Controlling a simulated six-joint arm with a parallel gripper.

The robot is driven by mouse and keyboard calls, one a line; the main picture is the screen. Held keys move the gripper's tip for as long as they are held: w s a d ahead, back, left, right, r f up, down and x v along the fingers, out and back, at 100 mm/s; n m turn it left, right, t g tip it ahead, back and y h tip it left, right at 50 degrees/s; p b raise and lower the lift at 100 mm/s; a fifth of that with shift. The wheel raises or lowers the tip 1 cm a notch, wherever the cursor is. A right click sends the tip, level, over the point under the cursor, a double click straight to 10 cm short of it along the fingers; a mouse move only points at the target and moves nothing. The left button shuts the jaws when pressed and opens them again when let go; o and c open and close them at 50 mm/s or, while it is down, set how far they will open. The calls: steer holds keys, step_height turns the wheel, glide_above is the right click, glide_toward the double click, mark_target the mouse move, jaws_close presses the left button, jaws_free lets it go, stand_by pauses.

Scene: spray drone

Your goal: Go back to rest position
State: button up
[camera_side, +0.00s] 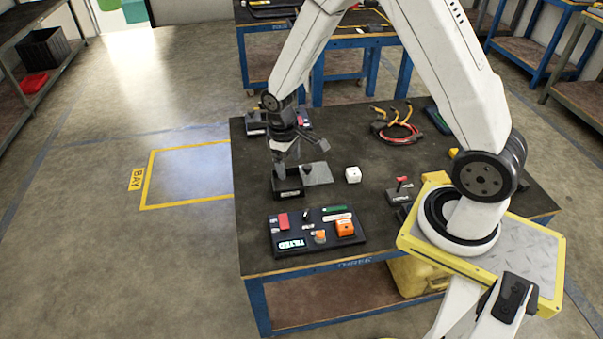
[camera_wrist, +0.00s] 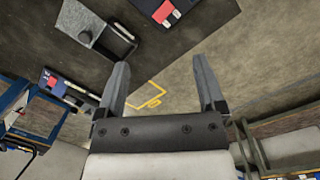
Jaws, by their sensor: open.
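My gripper (camera_side: 298,152) hangs over the left part of the dark workbench (camera_side: 350,240) in the side view, above a small dark box. In the wrist view my gripper (camera_wrist: 161,64) has its two fingers spread wide, with nothing between them. The small dark box (camera_side: 288,187) has a grey plate (camera_side: 318,174) beside it in the side view.
A black tray (camera_side: 288,247) of small parts lies at the bench's front. Another device (camera_side: 257,123) sits at the back left edge. Open floor lies left of the bench.

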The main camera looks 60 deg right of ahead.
steer(key=s+a+r+m+t, duration=0.1)
steer(key=s+a+r+t, duration=0.2)
steer(key=s+r, duration=0.6)
steer(key=shift+s+a+r+y, duration=0.25)
steer(key=shift+s+a+y, duration=0.05)
steer(key=shift+s+a, duration=0.25)
steer(key=shift+w, duration=0.15)
stand_by(0.7)
steer(key=w+d+f+n, duration=0.1)
steer(key=w+d+f, duration=0.1)
steer(key=f, duration=0.6)
steer(key=w+d+f+g, duration=0.1)
steer(key=w+d+f, duration=0.2)
steer(key=f, duration=0.5)
steer(key=w+d+f+n+g, duration=0.1)
steer(key=w+d+f, duration=0.2)
steer(key=f, duration=0.6)
steer(key=shift+w+d+n, duration=0.25)
steer(key=shift+d+n, duration=0.05)
steer(key=shift+d, duration=0.7)
steer(key=shift+d+f, duration=0.15)
steer(key=shift+f, duration=0.4)
